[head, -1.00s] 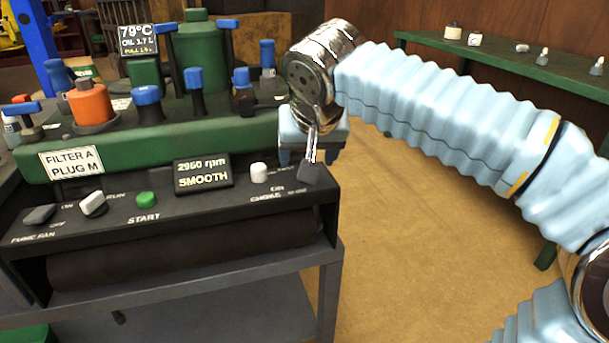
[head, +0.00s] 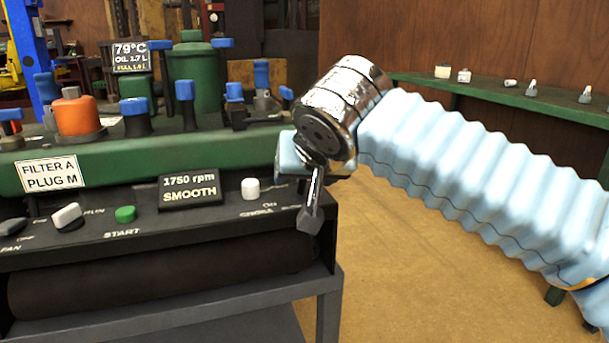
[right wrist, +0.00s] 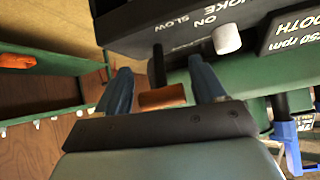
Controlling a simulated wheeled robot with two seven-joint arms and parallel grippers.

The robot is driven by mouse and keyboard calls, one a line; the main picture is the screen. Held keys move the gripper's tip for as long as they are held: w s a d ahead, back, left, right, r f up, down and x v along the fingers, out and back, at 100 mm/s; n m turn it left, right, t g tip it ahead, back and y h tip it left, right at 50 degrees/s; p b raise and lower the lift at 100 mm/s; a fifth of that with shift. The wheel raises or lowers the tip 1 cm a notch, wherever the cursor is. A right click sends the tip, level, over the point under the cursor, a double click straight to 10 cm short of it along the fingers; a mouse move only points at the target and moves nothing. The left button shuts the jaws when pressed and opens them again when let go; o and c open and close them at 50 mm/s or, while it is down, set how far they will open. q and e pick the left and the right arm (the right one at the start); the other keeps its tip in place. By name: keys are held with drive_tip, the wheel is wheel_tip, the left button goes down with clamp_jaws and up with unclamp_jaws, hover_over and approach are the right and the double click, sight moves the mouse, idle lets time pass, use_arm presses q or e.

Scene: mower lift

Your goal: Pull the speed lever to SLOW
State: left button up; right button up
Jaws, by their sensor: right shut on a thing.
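The speed lever (right wrist: 158,66) shows in the right wrist view as a dark stem with a copper-orange grip (right wrist: 162,97). The grip lies between the two blue fingers of my right gripper (right wrist: 162,90), which is shut on it. The word SLOW is printed on the black control panel (right wrist: 140,32) near the stem. In the head view my right gripper (head: 300,165) is at the right end of the panel (head: 110,232) and hides the lever. A display (head: 189,190) reads 1750 rpm, SMOOTH. My left gripper is out of view.
A white choke knob (head: 250,188) stands close left of my right gripper. A green START button (head: 125,214) and a white switch (head: 66,215) are further left. Blue-handled fittings and an orange filter (head: 77,113) stand behind. Open floor and a green shelf (head: 480,92) are at right.

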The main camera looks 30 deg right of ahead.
drive_tip(key=o, duration=1.4)
drive_tip(key=shift+s+d, duration=0.1)
drive_tip(key=shift+d, duration=0.05)
drive_tip(key=shift+s+r, duration=0.25)
drive_tip(key=shift+r, duration=0.05)
drive_tip(key=p+v, duration=0.3)
drive_tip(key=v, duration=1)
drive_tip(key=shift+f, duration=0.1)
